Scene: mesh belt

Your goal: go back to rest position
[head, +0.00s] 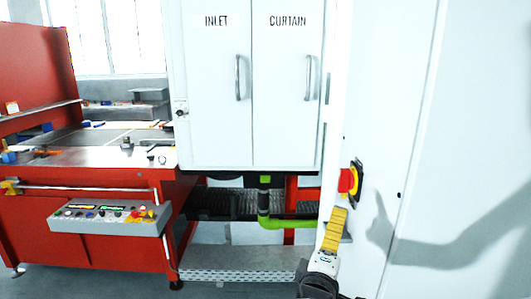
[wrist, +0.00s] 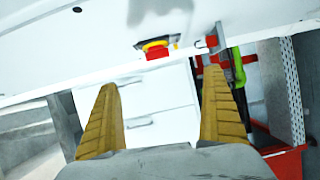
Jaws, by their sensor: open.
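My gripper (wrist: 160,118) shows in the wrist view as two ribbed yellow fingers spread wide apart with nothing between them. In the head view my gripper (head: 337,228) is low and right of centre, its yellow finger pointing up beside the white cabinet panel. It is just below a red rotary switch on a yellow and black plate (head: 350,181). In the wrist view the red switch (wrist: 158,51) lies ahead of the fingers, apart from them. The inside of the gripper is not visible in the head view.
White cabinet doors (head: 252,90) marked INLET and CURTAIN stand behind, above a dark mesh belt (head: 215,203) and a green pipe (head: 285,223). A red bench (head: 75,235) with a button panel (head: 108,217) is at left. A white wall panel (head: 460,120) fills the right, bearing my arm's shadow.

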